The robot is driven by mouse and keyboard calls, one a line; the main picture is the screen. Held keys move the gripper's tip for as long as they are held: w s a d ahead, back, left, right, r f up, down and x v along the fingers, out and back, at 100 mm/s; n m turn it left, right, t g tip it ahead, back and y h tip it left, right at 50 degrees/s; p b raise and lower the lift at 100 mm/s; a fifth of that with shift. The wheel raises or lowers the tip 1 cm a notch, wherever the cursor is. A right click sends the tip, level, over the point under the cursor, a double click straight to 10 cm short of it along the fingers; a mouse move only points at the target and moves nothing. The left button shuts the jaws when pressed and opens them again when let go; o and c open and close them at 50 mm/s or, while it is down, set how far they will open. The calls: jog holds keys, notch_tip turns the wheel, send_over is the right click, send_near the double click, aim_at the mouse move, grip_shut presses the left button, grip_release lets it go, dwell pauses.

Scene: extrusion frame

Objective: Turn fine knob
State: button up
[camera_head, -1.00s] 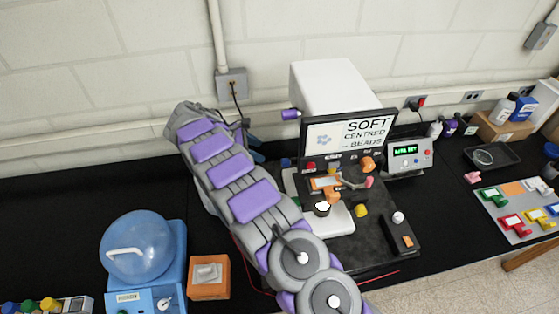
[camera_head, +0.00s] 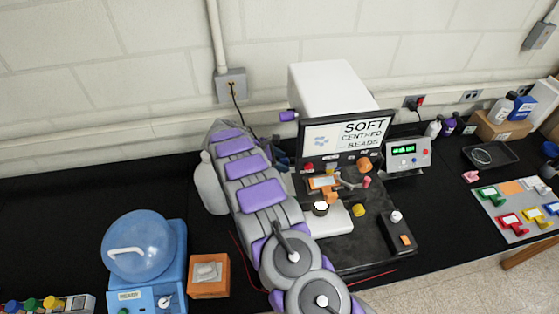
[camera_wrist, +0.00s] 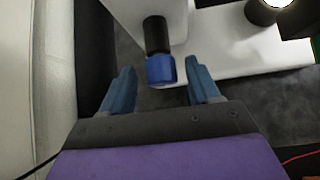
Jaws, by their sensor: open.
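A blue knob (camera_wrist: 161,70) on a black shaft sticks out of the white instrument body in the wrist view. I take it for the fine knob, though no label shows. My gripper (camera_wrist: 162,67) has two blue fingers spread apart, empty. In the picture the knob lies between the fingertips, closer to the right finger, with no clear contact. In the head view the white instrument (camera_head: 330,88) stands behind a screen (camera_head: 348,136), and my arm reaches to its left side. My gripper there is mostly hidden behind my arm.
A dark base plate (camera_head: 375,232) carries several small coloured parts. A control box (camera_head: 408,154) with a green display stands right of the screen. A blue-domed device (camera_head: 138,246) and an orange box (camera_head: 208,276) stand left. The wall (camera_head: 120,80) is close behind.

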jog(key=shift+d, duration=0.1)
jog(key=c, duration=1)
jog(key=shift+r, duration=0.1)
